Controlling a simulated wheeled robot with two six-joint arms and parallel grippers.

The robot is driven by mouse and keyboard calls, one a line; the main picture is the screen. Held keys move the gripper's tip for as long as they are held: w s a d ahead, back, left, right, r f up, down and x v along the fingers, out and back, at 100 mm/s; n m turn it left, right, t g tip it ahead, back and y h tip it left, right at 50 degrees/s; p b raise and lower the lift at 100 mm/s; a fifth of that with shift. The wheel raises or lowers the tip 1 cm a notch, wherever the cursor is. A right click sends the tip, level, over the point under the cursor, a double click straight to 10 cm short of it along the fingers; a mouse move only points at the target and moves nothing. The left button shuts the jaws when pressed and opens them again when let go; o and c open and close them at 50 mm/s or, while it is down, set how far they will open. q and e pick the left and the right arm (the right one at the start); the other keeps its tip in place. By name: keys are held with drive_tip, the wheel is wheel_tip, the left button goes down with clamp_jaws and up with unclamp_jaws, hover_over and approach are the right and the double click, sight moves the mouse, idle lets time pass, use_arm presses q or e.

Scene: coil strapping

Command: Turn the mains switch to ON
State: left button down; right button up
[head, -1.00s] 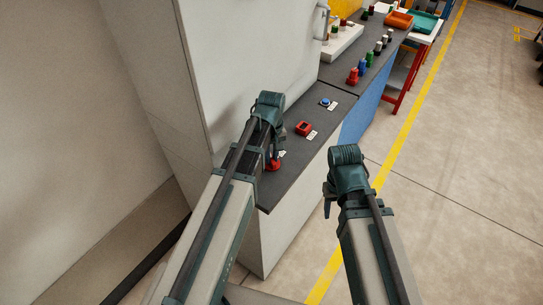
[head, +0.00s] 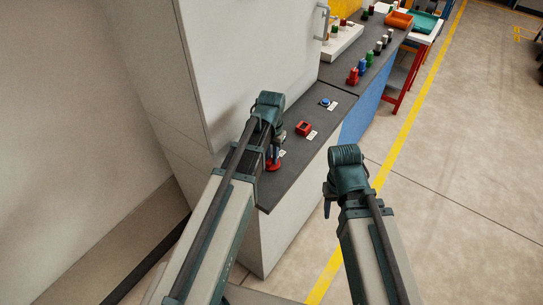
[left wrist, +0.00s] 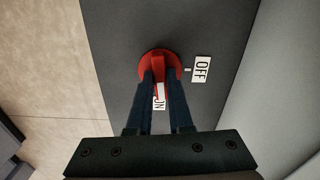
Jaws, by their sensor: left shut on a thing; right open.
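The red mains switch (left wrist: 160,64) sits on the dark grey counter top, with a round base and a raised bar handle. In the left wrist view its handle lies roughly along the line toward the ON label (left wrist: 158,98), which the fingers partly cover. The OFF label (left wrist: 202,69) lies to the right of the switch. My left gripper (left wrist: 160,76) is shut on the switch handle from above. In the head view the switch (head: 272,167) shows partly below my left gripper (head: 274,158). My right gripper (head: 327,207) is open and empty, over the floor right of the counter.
A red square-framed control (head: 303,128) and a blue button (head: 325,102) lie farther along the counter (head: 300,165). A tall pale cabinet (head: 250,60) stands along its left side. Several coloured pieces and an orange tray (head: 399,20) are farther back.

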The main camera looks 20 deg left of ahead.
sight(271, 158)
use_arm(q)
drive_tip(key=shift+m, duration=0.6)
drive_tip(key=c, duration=0.8)
unclamp_jaws()
drive_tip(key=shift+r, duration=0.1)
wheel_tip(271, 158, up, 14)
drive_tip(key=p, duration=1.4)
drive_tip(key=shift+f, duration=0.2)
